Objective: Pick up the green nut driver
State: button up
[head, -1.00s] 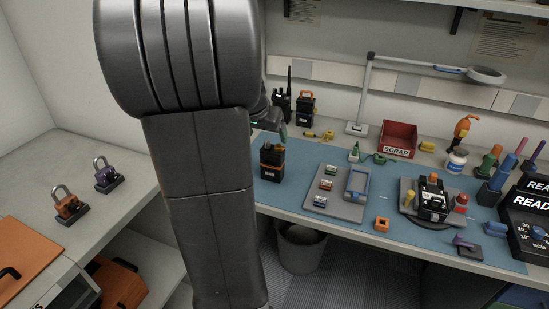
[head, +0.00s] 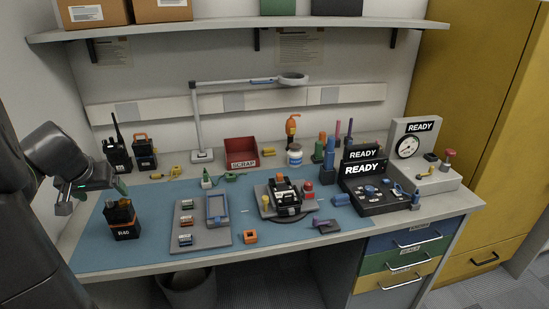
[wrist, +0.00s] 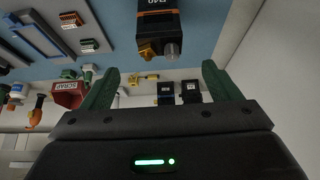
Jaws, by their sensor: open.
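In the head view my gripper (head: 94,196) is at the far left, above the bench's left end near the orange-and-black R40 radio (head: 122,222). It is well apart from the green tool.
A grey tray (head: 190,212), a fixture on a round base (head: 286,213) and the READY boxes (head: 362,188) stand on the bench. A red scrap bin (head: 240,153) and lamp (head: 203,155) are behind. The blue mat (head: 160,225) has bare patches.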

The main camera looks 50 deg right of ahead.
aim_at(318, 154)
jog(key=l+z, duration=0.15)
jog(key=l, duration=0.4)
jog(key=l+z, duration=0.2)
jog(key=l, duration=0.35)
jog(key=i+l+z, duration=0.15)
jog(key=l, duration=0.4)
jog(key=l+z, duration=0.15)
jog(key=l, duration=0.35)
jog(key=i, duration=0.05)
